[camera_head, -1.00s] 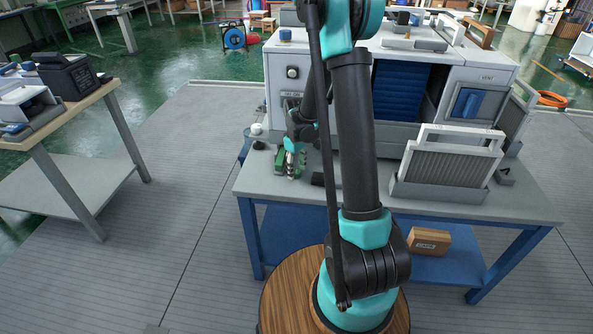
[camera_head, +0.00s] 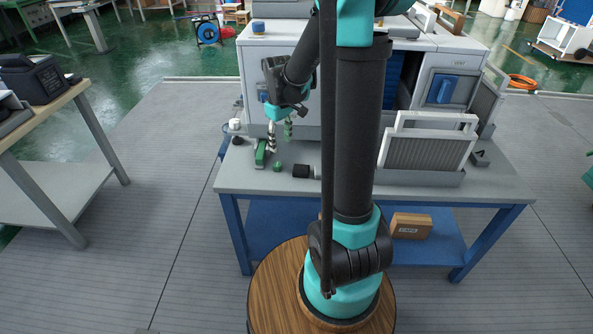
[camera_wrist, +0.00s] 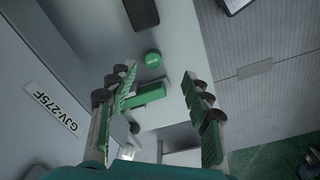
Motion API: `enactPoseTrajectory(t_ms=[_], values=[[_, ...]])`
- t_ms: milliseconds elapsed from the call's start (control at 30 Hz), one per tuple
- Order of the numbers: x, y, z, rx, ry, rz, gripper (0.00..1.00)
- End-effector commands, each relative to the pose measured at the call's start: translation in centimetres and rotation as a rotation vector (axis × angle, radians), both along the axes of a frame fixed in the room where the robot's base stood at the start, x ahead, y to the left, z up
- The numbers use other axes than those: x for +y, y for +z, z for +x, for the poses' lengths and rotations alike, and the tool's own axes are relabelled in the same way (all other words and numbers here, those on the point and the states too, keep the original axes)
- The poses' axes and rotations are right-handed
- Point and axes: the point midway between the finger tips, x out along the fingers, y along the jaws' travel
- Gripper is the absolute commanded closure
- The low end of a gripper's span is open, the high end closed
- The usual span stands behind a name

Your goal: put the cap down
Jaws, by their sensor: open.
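The small round green cap (camera_head: 277,166) rests on the grey bench top (camera_head: 235,181), near its front left. In the wrist view the cap (camera_wrist: 153,59) shows as a green disc with pale marking, just beyond the fingertips. My gripper (camera_head: 279,147) is above the bench by the cap, fingers pointing down, with nothing between them. In the wrist view its green-padded fingers (camera_wrist: 157,75) are spread wide apart. A green block (camera_head: 261,158) stands left of the cap; it also shows between the fingers in the wrist view (camera_wrist: 151,93).
A black cylinder (camera_head: 301,171) lies right of the cap. The white machine (camera_head: 253,85) rises behind. A filter panel (camera_head: 428,152) in a grey tray stands on the right. A small white round item (camera_head: 235,124) sits at the left edge.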

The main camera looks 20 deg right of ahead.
Motion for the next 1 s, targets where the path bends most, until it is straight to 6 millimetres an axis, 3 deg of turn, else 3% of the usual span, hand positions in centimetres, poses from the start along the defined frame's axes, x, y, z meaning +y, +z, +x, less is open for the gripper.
enactPoseTrajectory(t_ms=[33,300,500,700,1000], values=[[-0.5,0.2,-2.0,-0.024,-0.049,0.005,0.5],[-2.3,-0.4,-11.4,-0.166,-0.346,0.054,0.5],[-3.0,-2.2,-17.0,-0.253,-0.527,0.102,0.5],[-3.3,-3.3,-19.5,-0.294,-0.618,0.131,0.5],[-3.3,-3.4,-19.7,-0.299,-0.629,0.134,0.5]])
